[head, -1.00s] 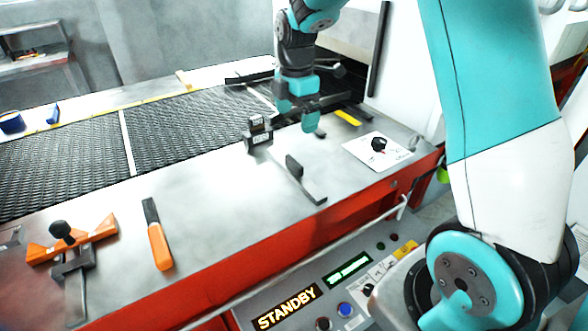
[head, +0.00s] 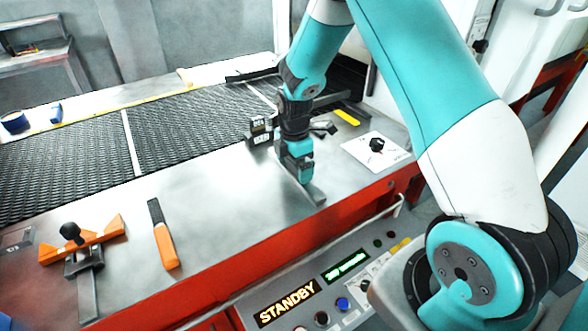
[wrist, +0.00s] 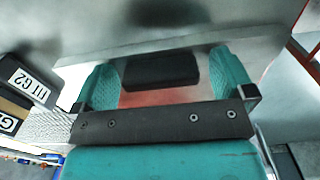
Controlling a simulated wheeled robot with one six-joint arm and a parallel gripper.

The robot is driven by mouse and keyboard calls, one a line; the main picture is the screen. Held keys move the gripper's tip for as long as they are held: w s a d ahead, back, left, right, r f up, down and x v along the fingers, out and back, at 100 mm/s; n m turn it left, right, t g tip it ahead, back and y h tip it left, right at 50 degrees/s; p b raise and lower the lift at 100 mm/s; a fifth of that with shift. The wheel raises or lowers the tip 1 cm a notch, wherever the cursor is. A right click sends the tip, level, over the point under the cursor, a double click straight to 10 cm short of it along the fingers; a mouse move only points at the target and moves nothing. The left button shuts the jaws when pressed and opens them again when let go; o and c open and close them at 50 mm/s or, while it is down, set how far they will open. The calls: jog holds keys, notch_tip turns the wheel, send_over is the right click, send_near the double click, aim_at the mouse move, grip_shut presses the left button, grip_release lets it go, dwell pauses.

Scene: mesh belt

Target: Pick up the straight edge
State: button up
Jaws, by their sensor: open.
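The straight edge is a flat grey metal bar (head: 314,195) with a black block-shaped grip. It lies on the steel surface near the belt's right end, and my gripper hides most of it in the head view. In the wrist view its black grip (wrist: 160,71) sits between my two teal fingers, with the grey bar (wrist: 135,44) running across beyond it. My gripper (head: 303,178) is over the straight edge, pointing down. In the wrist view my gripper (wrist: 162,84) is open, one finger on either side of the grip, with gaps showing at both sides.
Black labelled blocks (head: 259,131) stand close left of my gripper; they show in the wrist view (wrist: 28,82). A white plate with a black knob (head: 377,146) lies to the right. An orange-handled tool (head: 164,240) and an orange clamp-like tool (head: 96,238) lie left, with bare steel between.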

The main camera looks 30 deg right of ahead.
jog(key=shift+c, duration=0.2)
jog(key=c, duration=1.1)
jog(key=shift+c, duration=0.2)
